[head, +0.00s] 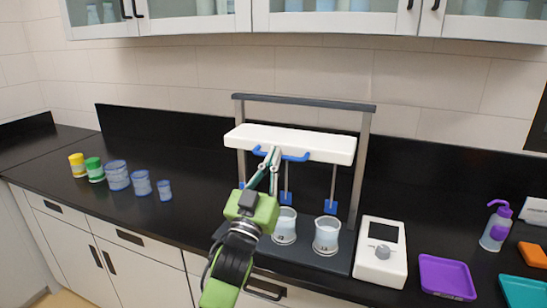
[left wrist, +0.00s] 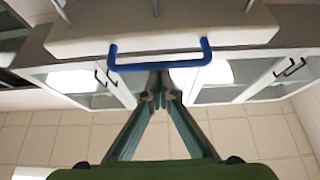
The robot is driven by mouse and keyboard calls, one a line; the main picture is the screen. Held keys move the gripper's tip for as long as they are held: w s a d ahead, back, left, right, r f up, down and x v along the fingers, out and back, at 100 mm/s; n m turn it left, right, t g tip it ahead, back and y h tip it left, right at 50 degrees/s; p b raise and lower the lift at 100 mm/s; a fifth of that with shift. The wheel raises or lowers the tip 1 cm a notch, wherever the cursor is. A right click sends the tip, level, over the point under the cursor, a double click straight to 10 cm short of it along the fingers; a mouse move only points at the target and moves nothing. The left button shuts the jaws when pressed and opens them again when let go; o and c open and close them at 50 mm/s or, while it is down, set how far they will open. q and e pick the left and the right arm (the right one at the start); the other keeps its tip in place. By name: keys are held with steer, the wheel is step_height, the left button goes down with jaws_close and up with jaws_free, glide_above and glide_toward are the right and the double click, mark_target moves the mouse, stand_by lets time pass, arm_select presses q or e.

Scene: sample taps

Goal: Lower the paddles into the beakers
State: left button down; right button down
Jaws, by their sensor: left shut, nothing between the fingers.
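A white crossbar (head: 320,145) with a blue handle (head: 296,158) spans a grey stand frame. Blue paddles hang below it on thin rods: a middle one (head: 286,198), a right one (head: 331,207), and a left one partly behind my gripper. Two clear beakers, the middle (head: 284,230) and the right (head: 327,238), stand on the base, with these paddles above them. My arm covers the area below the left paddle. My left gripper (head: 273,155) is shut and empty, fingertips close to the handle. In the left wrist view the fingertips (left wrist: 160,90) meet just beyond the blue handle (left wrist: 160,61); contact is unclear.
A white control box (head: 381,255) with a knob stands right of the stand. Several jars and blue containers (head: 118,175) stand left. The counter between them and the stand is clear.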

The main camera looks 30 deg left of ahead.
arm_select(q)
step_height(320, 180, down, 10)
steer(key=b, duration=0.6)
steer(key=shift+f, duration=0.2)
